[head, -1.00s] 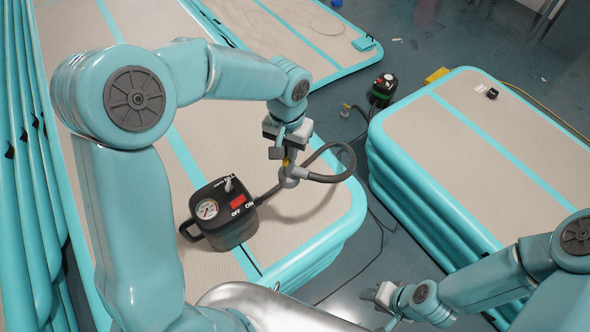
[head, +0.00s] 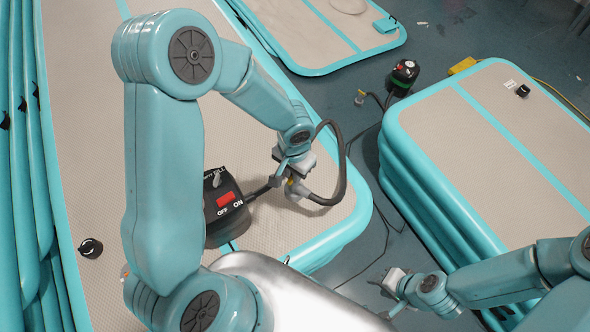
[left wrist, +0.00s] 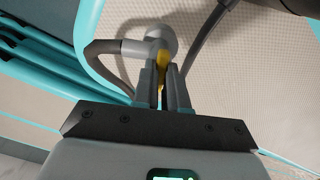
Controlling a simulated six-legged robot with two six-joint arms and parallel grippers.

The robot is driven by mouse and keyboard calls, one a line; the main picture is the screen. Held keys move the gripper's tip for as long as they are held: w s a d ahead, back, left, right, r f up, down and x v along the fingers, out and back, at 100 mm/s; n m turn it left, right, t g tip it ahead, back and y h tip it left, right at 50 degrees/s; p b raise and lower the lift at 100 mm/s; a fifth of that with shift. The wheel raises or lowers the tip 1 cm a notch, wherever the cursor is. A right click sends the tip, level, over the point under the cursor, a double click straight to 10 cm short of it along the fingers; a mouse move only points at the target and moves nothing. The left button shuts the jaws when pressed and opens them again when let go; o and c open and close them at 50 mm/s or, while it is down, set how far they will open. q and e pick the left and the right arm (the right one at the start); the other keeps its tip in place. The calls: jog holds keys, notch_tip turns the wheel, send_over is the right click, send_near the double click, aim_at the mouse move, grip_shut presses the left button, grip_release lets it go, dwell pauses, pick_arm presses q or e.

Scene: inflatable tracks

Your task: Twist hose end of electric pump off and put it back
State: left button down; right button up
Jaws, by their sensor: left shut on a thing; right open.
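The electric pump (head: 219,232) is a black box with a red switch marked OFF and ON. It sits on the beige and teal inflatable track, partly hidden by my left arm. A dark hose runs from it towards the grey hose end (left wrist: 150,45), and another loops up above the gripper. My left gripper (head: 291,178) is shut on the hose end's yellow part (left wrist: 162,60), right of the pump. The fingers (left wrist: 164,88) pinch this part in the left wrist view. I cannot tell whether the end is seated. My right gripper (head: 390,282) is open and empty, low and right.
The inflatable track (head: 90,130) lies under the pump. A second track stack (head: 480,130) stands at the right, with a small black valve piece (head: 523,91) on top. A second black pump (head: 404,76) is on the floor between the stacks. Grey floor separates them.

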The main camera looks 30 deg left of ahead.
aim_at(294, 186)
pick_arm(q)
jog(key=shift+f+b, duration=0.4)
jog(key=shift+f, duration=0.35)
notch_tip(294, 186, down, 4)
jog(key=b, duration=0.2)
jog(key=shift+s+b, duration=0.1)
jog(key=shift+b, duration=0.25)
jog(key=shift+f+b, duration=0.3)
jog(key=shift+f, duration=0.2)
jog(key=shift+f+b, duration=0.65)
jog(key=shift+b, duration=0.1)
jog(key=c, duration=1.1)
grip_release()
